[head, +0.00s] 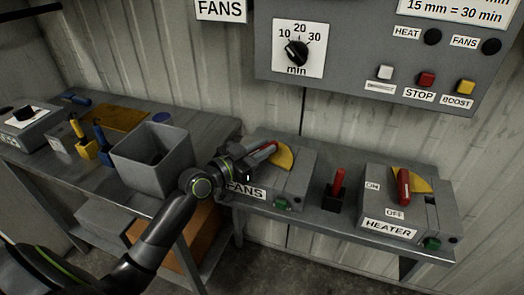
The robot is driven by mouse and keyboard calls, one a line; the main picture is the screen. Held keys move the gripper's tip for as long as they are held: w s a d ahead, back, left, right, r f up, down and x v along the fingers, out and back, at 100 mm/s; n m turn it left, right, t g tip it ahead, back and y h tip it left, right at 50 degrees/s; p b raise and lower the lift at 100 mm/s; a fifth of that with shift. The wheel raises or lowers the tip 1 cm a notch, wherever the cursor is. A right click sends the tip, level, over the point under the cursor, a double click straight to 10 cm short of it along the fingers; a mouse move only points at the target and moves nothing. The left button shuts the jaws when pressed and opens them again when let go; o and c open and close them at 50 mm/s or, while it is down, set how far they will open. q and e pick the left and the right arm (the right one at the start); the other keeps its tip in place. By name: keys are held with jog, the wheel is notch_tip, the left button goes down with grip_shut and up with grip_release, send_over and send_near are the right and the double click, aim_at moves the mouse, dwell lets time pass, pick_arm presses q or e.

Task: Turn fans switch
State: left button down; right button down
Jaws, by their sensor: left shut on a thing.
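The fans switch box (303,172) is a grey box labelled FANS on the metal bench, with a yellow quarter plate (284,157) and a red handle (264,148). My left gripper (262,153) comes in from the left and is shut on the red handle. The gripper hides part of the handle and much of the box's left side. The handle points toward the upper right, close to the yellow plate. A green piece (281,203) shows low on the box's front. My right gripper is not in view.
A heater switch box (375,207) with a red handle stands at the right. A small red lever (338,182) stands between the boxes. A grey open bin (183,169) is left of my gripper. A control panel (350,60) hangs on the wall above.

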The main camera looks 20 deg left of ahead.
pick_arm(q)
jog(key=c, duration=1.3)
grip_release()
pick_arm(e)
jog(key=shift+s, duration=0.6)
pick_arm(q)
jog(key=shift+s+a, duration=0.25)
jog(key=shift+s, duration=0.2)
jog(key=v, duration=0.8)
jog(key=shift+s+b, duration=0.1)
jog(key=shift+b, duration=0.3)
jog(key=v, duration=0.8)
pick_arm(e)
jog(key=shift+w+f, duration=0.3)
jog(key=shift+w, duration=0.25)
